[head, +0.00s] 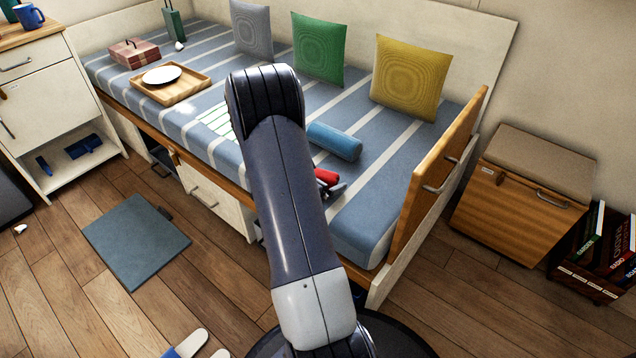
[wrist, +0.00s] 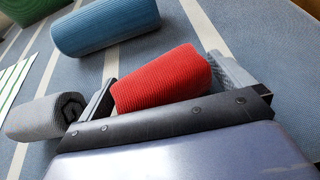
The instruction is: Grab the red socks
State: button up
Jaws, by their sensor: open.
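The red socks (wrist: 165,78) are a ribbed red roll lying on the blue and white striped bed. In the wrist view my gripper (wrist: 168,85) is open, with one finger at each end of the red roll. I cannot tell whether the fingers touch it. In the head view the red socks (head: 326,177) show only in part, beside my gripper (head: 333,188), because my arm covers the rest.
A blue roll (head: 335,141) lies just behind the red socks. A grey roll (wrist: 45,117) lies left of my gripper. Grey, green (head: 318,48) and yellow (head: 411,77) cushions lean on the wall. A wooden end board (head: 440,180) stands at the bed's right end.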

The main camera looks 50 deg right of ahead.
jog(key=shift+c, duration=0.6)
jog(key=c, duration=0.6)
